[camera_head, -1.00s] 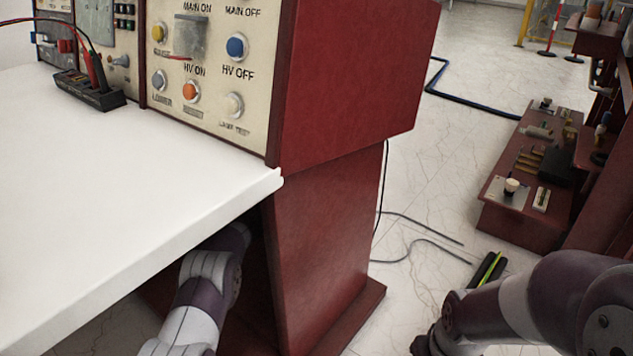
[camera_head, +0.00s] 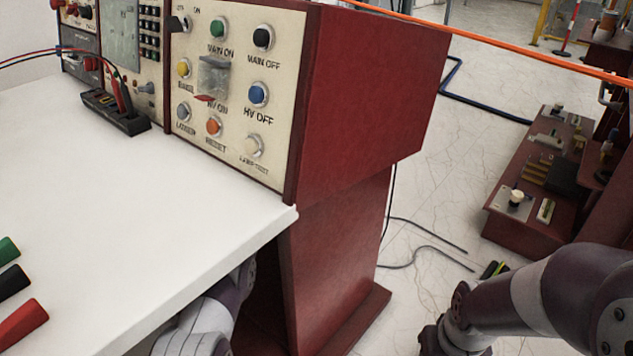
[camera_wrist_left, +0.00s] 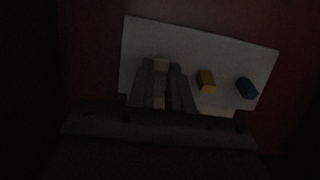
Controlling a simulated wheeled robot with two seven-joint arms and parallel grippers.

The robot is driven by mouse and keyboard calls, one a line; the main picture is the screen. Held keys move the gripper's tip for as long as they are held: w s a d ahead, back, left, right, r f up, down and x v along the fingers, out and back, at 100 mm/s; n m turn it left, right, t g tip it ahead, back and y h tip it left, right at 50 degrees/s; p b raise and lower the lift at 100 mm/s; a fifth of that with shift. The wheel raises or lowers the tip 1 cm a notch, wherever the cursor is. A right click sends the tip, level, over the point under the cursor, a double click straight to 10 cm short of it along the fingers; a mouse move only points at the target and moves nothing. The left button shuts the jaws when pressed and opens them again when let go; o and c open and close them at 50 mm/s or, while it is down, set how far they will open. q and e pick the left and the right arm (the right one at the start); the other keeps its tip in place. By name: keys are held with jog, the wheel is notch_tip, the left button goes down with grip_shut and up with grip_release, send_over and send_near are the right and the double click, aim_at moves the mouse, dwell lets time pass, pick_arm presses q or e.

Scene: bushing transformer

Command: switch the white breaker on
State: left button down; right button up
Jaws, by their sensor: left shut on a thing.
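In the left wrist view, a pale panel (camera_wrist_left: 225,60) stands in deep shadow. The white breaker (camera_wrist_left: 161,64) sits at its left part, between the fingertips of my left gripper (camera_wrist_left: 161,75), which is shut on it. The breaker's lever angle is too dark and too covered to tell. A yellow breaker (camera_wrist_left: 206,80) and a blue breaker (camera_wrist_left: 246,88) stand to its right, clear of the fingers. In the head view my left arm reaches under the white tabletop (camera_head: 150,215), which hides that gripper. My right arm is at the lower right, its gripper out of view.
The red console (camera_head: 355,90) with the button panel (camera_head: 235,120) stands on the tabletop's far side. A black terminal block (camera_head: 115,112) with leads lies near it. Coloured handles (camera_head: 20,325) show at the left edge. A red bench (camera_head: 515,225) with parts is at the right.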

dwell(0.4)
pick_arm(q)
jog(key=c, duration=1)
grip_release()
jog(key=shift+r, duration=0.1)
jog(key=shift+c, duration=0.2)
